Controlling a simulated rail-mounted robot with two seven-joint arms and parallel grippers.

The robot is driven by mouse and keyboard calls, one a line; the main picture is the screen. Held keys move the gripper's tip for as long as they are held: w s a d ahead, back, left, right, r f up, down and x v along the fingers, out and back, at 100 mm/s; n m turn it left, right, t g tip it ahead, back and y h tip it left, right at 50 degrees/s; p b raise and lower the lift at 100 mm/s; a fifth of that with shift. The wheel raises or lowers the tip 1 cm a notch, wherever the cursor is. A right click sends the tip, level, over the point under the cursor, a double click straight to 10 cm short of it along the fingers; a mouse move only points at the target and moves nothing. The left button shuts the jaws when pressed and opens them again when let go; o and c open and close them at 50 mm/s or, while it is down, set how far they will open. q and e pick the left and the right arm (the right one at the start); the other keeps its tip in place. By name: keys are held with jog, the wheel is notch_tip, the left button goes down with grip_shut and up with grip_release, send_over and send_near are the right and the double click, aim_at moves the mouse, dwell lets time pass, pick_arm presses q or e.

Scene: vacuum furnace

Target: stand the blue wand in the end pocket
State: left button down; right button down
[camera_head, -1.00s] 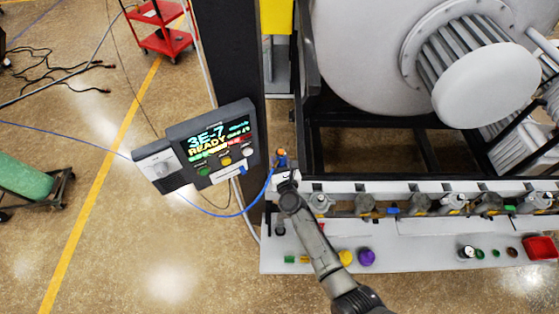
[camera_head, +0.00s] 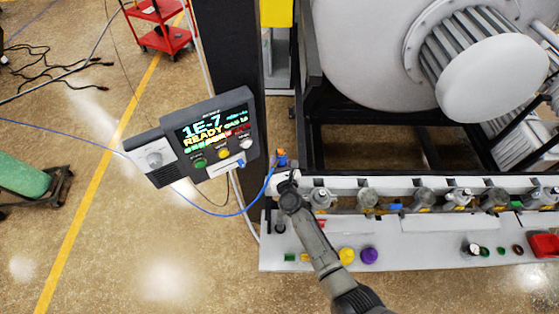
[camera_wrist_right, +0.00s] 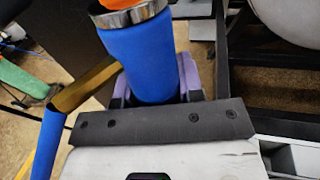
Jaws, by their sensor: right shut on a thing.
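The blue wand (camera_head: 282,161) has an orange tip and stands roughly upright at the left end of the white rail, with a blue hose (camera_head: 243,210) running from it. My right gripper (camera_head: 287,176) is shut on the wand. In the right wrist view the wand's blue body (camera_wrist_right: 138,60) sits between the gripper's purple fingers (camera_wrist_right: 187,75), with a metal ring and orange part above. A blue hose (camera_wrist_right: 48,145) hangs at the left there. I cannot make out the end pocket or whether the wand's lower end is seated, because my gripper and arm cover that spot. My left gripper is out of view.
A control box (camera_head: 208,139) reading "1E-7 READY" stands left of the wand, near a dark post (camera_head: 228,60). Several grey valves line the rail to the right. A grey shelf (camera_head: 420,256) with coloured knobs lies in front. The furnace (camera_head: 370,50) fills the back.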

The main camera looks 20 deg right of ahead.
jog(key=shift+f+b, duration=0.15)
jog(key=shift+b, duration=0.15)
dwell(0.5)
jog(key=c, duration=1)
grip_release()
jog(key=shift+c, duration=0.2)
jog(key=o, duration=0.4)
jog(key=shift+s, duration=0.45)
jog(key=s+p, duration=0.1)
jog(key=s, duration=0.3)
jog(key=s+a, duration=0.1)
jog(key=s, duration=0.3)
jog(key=s+p, duration=0.1)
jog(key=s, duration=0.3)
jog(key=shift+s+a+p, duration=0.2)
jog(key=shift+s+p, duration=0.1)
jog(key=shift+s, duration=0.1)
